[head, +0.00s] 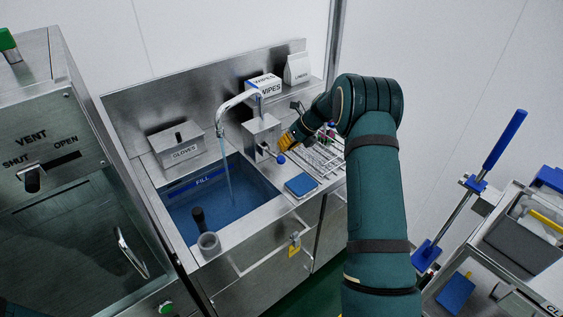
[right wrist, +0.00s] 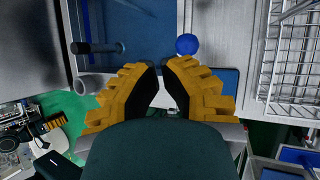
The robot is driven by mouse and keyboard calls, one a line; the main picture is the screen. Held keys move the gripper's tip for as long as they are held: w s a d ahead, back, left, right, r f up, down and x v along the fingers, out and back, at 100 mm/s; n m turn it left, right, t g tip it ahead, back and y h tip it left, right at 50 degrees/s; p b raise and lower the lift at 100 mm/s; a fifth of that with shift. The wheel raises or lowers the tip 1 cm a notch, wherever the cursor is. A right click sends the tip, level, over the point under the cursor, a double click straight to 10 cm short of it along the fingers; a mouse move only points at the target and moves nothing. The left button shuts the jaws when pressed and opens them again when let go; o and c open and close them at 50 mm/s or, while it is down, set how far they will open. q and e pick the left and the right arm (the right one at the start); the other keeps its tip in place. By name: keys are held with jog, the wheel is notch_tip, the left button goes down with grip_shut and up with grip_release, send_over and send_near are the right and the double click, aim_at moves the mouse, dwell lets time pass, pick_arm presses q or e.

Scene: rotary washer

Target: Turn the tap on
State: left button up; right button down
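The curved metal tap (head: 238,102) stands at the back of the sink in the head view, and a stream of water (head: 228,178) runs from its spout into the blue basin (head: 250,195). A lever with a blue knob (head: 281,158) sticks out from the steel box (head: 262,133) below the tap. My right gripper (head: 287,142) has yellow fingers and is close beside the knob. In the right wrist view, its fingertips (right wrist: 160,66) nearly meet with nothing held, and the blue knob (right wrist: 187,44) is just beyond the right finger. Contact with the lever cannot be told. My left gripper is out of view.
A grey cup (head: 209,243) is at the front rim. A vented cabinet (head: 60,170) stands left, a cart (head: 515,235) right.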

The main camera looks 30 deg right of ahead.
aim_at(276, 157)
jog(key=s+f+m+t+b, duration=0.2)
jog(key=s+f+t, duration=0.1)
jog(key=f+t, duration=0.1)
jog(key=s+f+m+t+h+b, duration=0.1)
jog(key=s+f+m+t+b, duration=0.1)
jog(key=s+f+t, duration=0.2)
jog(key=shift+s+a+h, duration=0.2)
jog(key=shift+h, duration=0.1)
jog(key=x, duration=1)
jog(key=shift+r, duration=0.15)
